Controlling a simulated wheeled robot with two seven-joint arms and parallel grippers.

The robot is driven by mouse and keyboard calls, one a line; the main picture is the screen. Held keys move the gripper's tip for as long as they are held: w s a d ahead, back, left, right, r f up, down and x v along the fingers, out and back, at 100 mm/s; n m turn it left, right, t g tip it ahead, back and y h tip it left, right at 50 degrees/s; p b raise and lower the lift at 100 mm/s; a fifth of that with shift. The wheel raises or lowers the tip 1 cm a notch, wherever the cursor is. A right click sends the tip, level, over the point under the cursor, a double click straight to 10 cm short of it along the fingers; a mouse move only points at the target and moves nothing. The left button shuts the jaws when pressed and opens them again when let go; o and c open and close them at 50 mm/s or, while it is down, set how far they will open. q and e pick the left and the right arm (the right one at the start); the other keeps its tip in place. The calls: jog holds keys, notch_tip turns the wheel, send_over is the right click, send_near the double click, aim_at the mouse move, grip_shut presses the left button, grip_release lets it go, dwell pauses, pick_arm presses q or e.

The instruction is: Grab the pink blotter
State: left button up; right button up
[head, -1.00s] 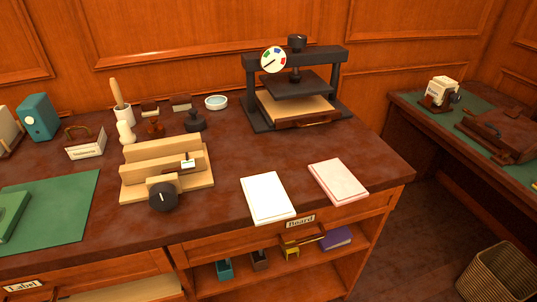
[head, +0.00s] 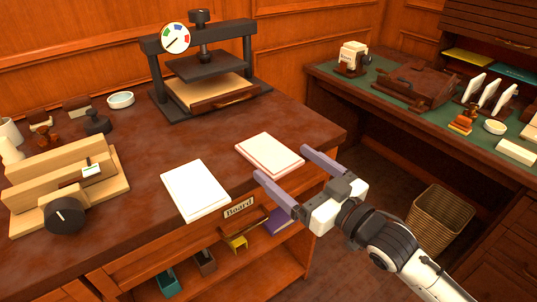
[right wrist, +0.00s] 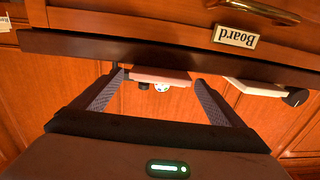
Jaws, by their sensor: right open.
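The pink blotter (head: 269,154) is a flat, pale pad with pink edges. It lies near the front right edge of the desk in the head view. My right gripper (head: 281,163) is open and empty just in front of it, with its two fingers pointing toward the blotter's near side. In the right wrist view, the blotter (right wrist: 160,74) shows edge-on between the spread fingers (right wrist: 160,80), apart from them. My left gripper is not in view.
A white pad (head: 195,190) lies left of the blotter. A black press (head: 205,68) stands behind. A wooden jig with a black knob (head: 64,214) is at left. A wicker basket (head: 440,218) stands on the floor.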

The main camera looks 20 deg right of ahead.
aim_at(273, 154)
jog(key=x, duration=0.5)
jog(key=shift+w+a, duration=0.15)
jog(key=shift+w, duration=0.15)
jog(key=c, duration=1.2)
jog(key=shift+o, duration=0.2)
